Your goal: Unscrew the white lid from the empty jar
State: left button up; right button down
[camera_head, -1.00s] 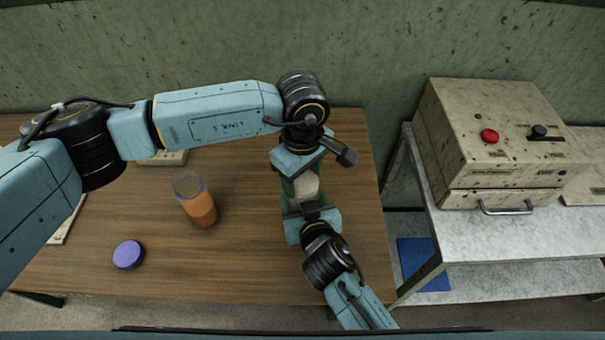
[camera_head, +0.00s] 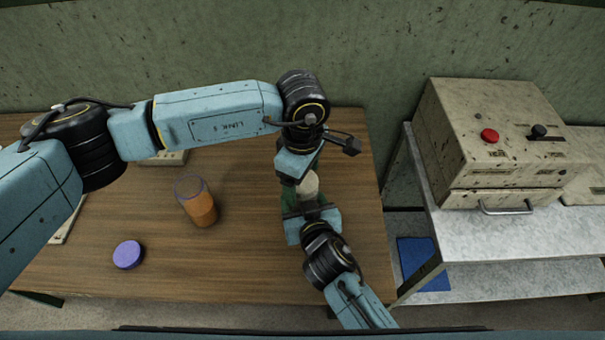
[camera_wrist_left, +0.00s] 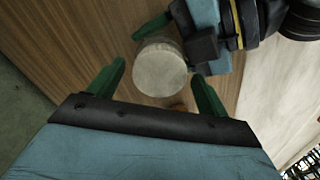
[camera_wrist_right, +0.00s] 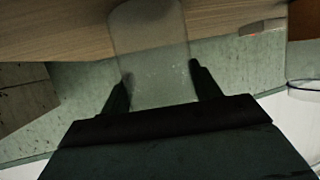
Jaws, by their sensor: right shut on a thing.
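In the left wrist view the round lid (camera_wrist_left: 160,69) lies between the green fingertips of my left gripper (camera_wrist_left: 159,70), with a small gap on each side; that gripper is open. My right gripper (camera_wrist_right: 158,74) is shut on the clear empty jar (camera_wrist_right: 152,45), which shows between its fingers in the right wrist view. In the head view the jar's body is mostly hidden by the grippers.
A jar with orange contents (camera_head: 200,208) stands on the table (camera_head: 240,260) to the left. A purple lid (camera_head: 128,254) lies nearer the front. A machine with a red button (camera_head: 489,136) stands on the metal side table at right. The table's front middle is clear.

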pick_arm(q)
jog(key=shift+r, duration=2.3)
jog(key=shift+c, duration=0.4)
notch_tip(320, 180, up, 3)
jog(key=m, duration=0.3)
jog(key=shift+f, duration=3.85)
jog(key=c, duration=1)
jog(key=shift+n, duration=1.5)
